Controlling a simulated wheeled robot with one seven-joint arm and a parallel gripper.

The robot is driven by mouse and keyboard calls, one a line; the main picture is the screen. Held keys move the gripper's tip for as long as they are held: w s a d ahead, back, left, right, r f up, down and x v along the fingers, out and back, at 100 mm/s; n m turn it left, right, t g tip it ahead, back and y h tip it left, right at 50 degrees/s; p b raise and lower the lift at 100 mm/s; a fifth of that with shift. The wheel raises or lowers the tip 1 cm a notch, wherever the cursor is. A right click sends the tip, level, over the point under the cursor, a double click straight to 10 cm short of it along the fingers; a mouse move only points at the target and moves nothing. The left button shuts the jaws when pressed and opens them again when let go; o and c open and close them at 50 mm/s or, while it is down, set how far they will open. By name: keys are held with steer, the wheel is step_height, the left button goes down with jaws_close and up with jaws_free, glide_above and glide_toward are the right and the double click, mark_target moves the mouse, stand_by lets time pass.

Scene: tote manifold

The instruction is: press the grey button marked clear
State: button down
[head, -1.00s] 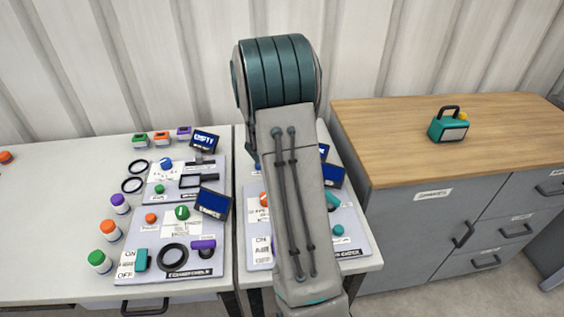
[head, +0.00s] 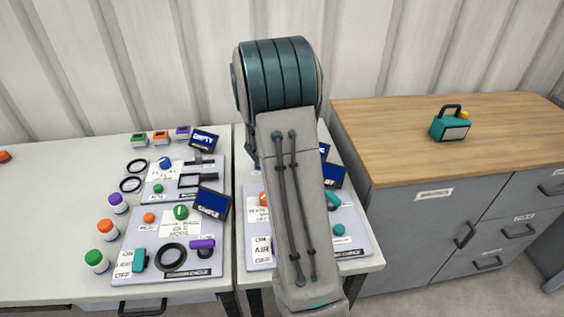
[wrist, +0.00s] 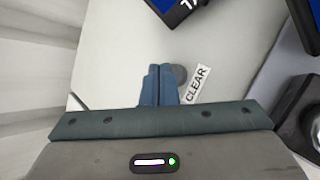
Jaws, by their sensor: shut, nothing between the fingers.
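In the wrist view, the grey button (wrist: 180,73) is a small round disc on a pale panel. A white label reading CLEAR (wrist: 197,85) is just to its right. My gripper (wrist: 160,68) has its two blue fingers shut together with nothing between them. The fingertips are immediately left of the button, and the right finger seems to cover part of its edge. I cannot tell whether they touch it. In the head view, my own arm hides the gripper and the button.
A left panel (head: 216,262) holds knobs, switches, rings and dark blue screens. A right panel (head: 347,246) is partly behind my arm. Coloured jars stand at the left table's edge. A wooden-topped cabinet (head: 390,133) stands right, with a teal box (head: 451,128) on it.

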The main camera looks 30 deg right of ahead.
steer(key=shift+f+b, duration=0.5)
steer(key=shift+b, duration=0.15)
stand_by(0.5)
stand_by(0.4)
steer(key=shift+r+p, duration=0.6)
steer(key=shift+r, duration=0.35)
steer(key=shift+r+p, duration=1.9)
steer(key=shift+r, duration=0.55)
